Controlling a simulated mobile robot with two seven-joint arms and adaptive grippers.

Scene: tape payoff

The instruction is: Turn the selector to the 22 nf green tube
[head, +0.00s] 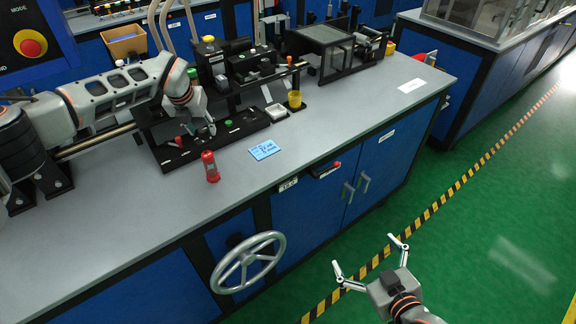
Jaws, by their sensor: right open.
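A black fixture (172,158) with small parts lies along the bench. A small green part (229,122) and a red part (179,140) show on it. I cannot tell which part is the selector, and no 22 nf marking is readable. My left gripper (201,130) points down over the fixture, between the red and green parts. It hides what lies behind it, and I cannot tell whether it touches anything or how far its fingers are apart. My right gripper (366,252) is open and empty, over the green floor to the right of the handwheel.
A red cylinder (210,167) stands on the grey bench (330,130) in front of the fixture. A blue card (264,149) lies beside it. A yellow cup (295,99) stands at the fixture's right. A grey handwheel (249,264) juts from the bench front.

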